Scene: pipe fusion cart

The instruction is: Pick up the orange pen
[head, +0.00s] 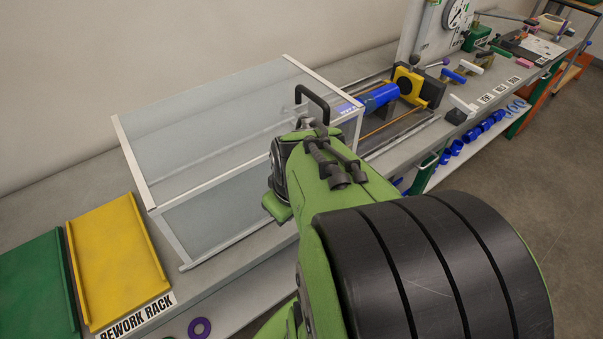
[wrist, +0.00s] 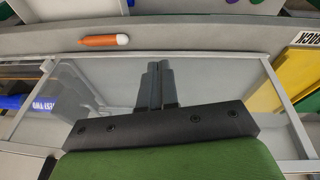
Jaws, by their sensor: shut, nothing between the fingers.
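The orange pen (wrist: 100,41) shows in the wrist view, at the upper left. It lies on its side on the grey bench ledge and has a white right end. My gripper (wrist: 153,66) is in the lower middle of that view with its two dark fingers together and nothing between them. The pen is ahead of the fingertips and to their left, apart from them. In the head view I do not see the pen, and my green arm covers part of the bench edge; the fingers are hidden there too.
A clear box with a pale frame (head: 131,160) stands on the bench beside my arm; its panel lies under my gripper in the wrist view. A black handle (head: 313,99) rises near it. Yellow (head: 115,258) and green (head: 38,285) trays are at left. A blue pipe (head: 380,97) lies behind.

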